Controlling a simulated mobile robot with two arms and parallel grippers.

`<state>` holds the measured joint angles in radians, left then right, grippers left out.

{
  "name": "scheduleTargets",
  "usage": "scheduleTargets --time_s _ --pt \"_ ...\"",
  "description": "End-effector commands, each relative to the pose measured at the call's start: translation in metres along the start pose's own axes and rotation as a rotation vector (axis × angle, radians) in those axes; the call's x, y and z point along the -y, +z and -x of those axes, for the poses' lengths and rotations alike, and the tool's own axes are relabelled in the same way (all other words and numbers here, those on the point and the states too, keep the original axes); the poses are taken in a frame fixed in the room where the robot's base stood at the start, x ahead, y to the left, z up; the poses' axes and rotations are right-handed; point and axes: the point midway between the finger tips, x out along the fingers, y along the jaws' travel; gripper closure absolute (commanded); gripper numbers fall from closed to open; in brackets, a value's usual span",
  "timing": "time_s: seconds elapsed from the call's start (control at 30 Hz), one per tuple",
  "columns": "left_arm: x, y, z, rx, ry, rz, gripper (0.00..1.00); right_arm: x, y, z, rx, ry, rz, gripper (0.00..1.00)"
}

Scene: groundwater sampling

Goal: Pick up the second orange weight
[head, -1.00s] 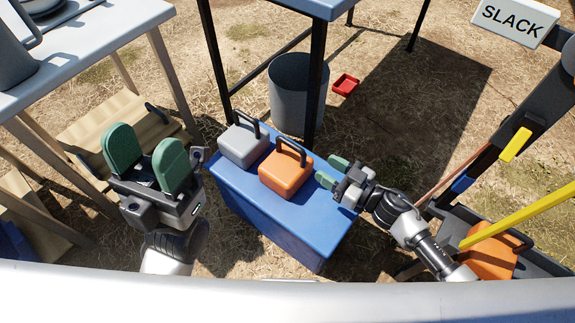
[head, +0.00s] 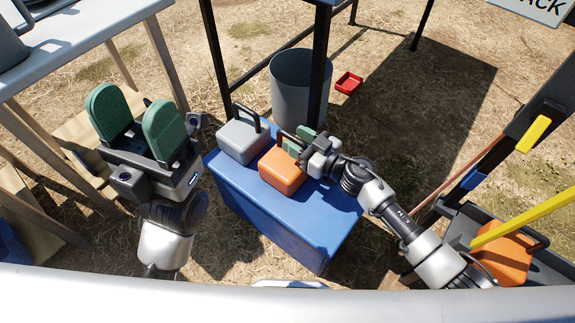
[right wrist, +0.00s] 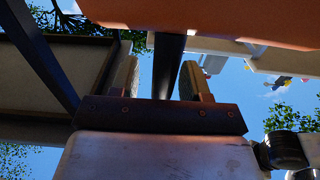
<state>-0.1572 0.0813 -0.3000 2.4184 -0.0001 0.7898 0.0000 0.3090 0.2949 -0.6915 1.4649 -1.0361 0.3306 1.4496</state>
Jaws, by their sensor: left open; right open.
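An orange weight (head: 282,172) with a black handle sits on the blue box (head: 285,220), right of a grey weight (head: 241,141). Another orange weight (head: 502,260) lies in a dark tray at the right. My right gripper (head: 298,142) is open at the handle of the orange weight on the box and partly hides it. In the right wrist view, the weight's orange body (right wrist: 210,18) fills the top edge. A dark bar shows between the fingers there; I cannot tell if it is the handle. My left gripper (head: 137,118) is open and empty, left of the box.
A grey bin (head: 300,88) and dark table legs stand behind the box. A red tray (head: 348,83) lies on the ground. A light table (head: 80,40) is at the upper left. A yellow bar (head: 530,213) crosses above the dark tray (head: 465,226).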

Motion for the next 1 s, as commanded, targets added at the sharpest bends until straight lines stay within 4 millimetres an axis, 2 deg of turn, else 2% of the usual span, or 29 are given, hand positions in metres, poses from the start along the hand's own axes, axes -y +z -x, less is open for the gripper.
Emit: scheduleTargets --time_s 0.07,0.1,0.4,1.0 --pt "0.0000 -0.0001 -0.0004 0.000 0.000 0.000 0.43 0.0000 -0.0002 0.0003 0.000 0.000 0.000 0.54" --pt "0.0000 -0.0001 -0.0003 0.000 0.000 0.000 0.43 0.0000 -0.0002 0.0004 0.000 0.000 0.000 0.57" --pt "-0.0001 -0.0002 -0.0003 0.000 -0.001 0.000 0.43 -0.0001 -0.0001 0.0006 0.000 0.000 0.000 1.00" --pt "-0.0001 -0.0002 -0.0001 0.000 -0.001 0.001 0.43 -0.0001 0.0002 0.0008 0.001 0.000 0.000 1.00"
